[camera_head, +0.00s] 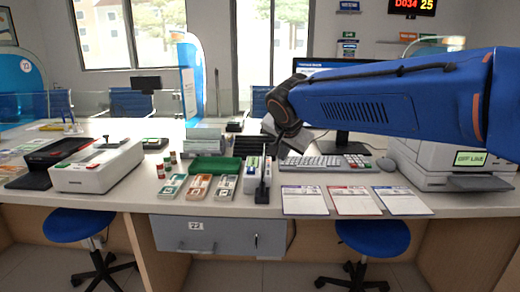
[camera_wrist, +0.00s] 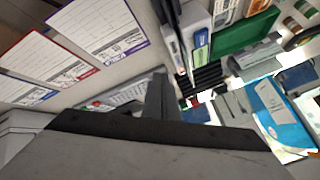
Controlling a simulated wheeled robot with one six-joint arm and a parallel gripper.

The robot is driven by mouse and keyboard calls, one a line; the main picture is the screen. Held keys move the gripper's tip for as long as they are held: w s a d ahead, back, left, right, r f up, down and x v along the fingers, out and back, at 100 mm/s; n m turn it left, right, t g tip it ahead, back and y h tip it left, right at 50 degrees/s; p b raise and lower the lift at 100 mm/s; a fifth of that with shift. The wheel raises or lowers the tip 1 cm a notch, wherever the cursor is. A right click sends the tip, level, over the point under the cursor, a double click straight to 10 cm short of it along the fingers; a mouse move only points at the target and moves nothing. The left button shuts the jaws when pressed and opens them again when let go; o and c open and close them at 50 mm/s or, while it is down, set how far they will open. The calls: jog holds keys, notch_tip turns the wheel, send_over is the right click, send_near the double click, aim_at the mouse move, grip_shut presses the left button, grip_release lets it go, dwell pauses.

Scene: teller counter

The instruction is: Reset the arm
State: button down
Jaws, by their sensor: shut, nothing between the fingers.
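My arm reaches in from the right in the head view, over the back of the teller counter (camera_head: 365,205). My gripper (camera_wrist: 160,82) is shut and empty, with its dark fingers together in the middle of the wrist view. In the head view the gripper hangs below the dark wrist joint, above the counter and left of the keyboard; its fingertips are hard to make out there. In the wrist view it points down over the counter, with the keyboard (camera_wrist: 115,98) beside it and nothing held.
A monitor (camera_head: 350,140) stands behind my arm, a printer (camera_head: 440,165) right. A white machine (camera_head: 97,168) stands left. Two blue stools (camera_head: 373,236) stand in front.

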jog(key=s+d+f+n+g, duration=0.15)
jog(key=s+d+f, duration=0.25)
jog(key=s+d, duration=0.5)
jog(key=s+d+f+n+g, duration=0.15)
jog(key=s+d+f, duration=0.25)
jog(key=s+d, duration=0.45)
jog(key=s+d+f+n, duration=0.2)
jog(key=s+f, duration=0.3)
jog(key=s, duration=0.3)
jog(key=s+d+f+n, duration=0.2)
jog(key=s+f, duration=0.3)
jog(key=s, duration=0.3)
jog(key=shift+s+d+f+g, duration=0.2)
jog(key=shift+d+g, duration=0.1)
jog(key=shift+d, duration=0.3)
jog(key=shift+a, duration=0.1)
dwell(1.4)
